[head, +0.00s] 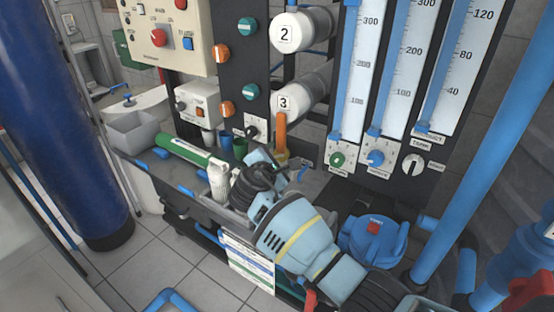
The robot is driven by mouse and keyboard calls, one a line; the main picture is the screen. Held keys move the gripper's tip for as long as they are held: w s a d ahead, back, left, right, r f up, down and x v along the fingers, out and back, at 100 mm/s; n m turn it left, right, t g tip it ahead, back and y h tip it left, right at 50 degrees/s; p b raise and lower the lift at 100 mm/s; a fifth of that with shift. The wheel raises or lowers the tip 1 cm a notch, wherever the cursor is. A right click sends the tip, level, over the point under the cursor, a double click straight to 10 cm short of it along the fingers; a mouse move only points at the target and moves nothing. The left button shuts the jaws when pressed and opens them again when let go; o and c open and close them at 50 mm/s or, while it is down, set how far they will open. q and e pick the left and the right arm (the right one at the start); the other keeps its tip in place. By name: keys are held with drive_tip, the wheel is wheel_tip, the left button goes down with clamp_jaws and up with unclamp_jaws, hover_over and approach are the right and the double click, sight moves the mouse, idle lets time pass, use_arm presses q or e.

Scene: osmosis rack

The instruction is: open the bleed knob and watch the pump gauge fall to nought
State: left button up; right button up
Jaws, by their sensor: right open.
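Several knobs show in the head view, and I cannot read which is the bleed knob. A black knob (251,131) sits on a white plate low on the dark panel. Below the tall scales are a green knob (337,159), a blue knob (376,158) and a black-and-white knob (413,164). The tall blue-framed gauges (400,70) stand at the upper right; which one is the pump gauge is unclear. My right gripper (266,170) is open over the bench, below the black knob and apart from the knobs. My left gripper is out of view.
White cylinders marked 2 (297,32) and 3 (297,100) jut from the rack. An upright orange part (282,134) stands close behind my right gripper. A green tube (184,149) and a white ribbed cartridge (218,182) are on the bench. A blue lidded housing (373,243) is lower right.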

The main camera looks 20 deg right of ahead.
drive_tip(key=shift+w+d, duration=0.1)
drive_tip(key=shift+w, duration=0.05)
drive_tip(key=c, duration=1)
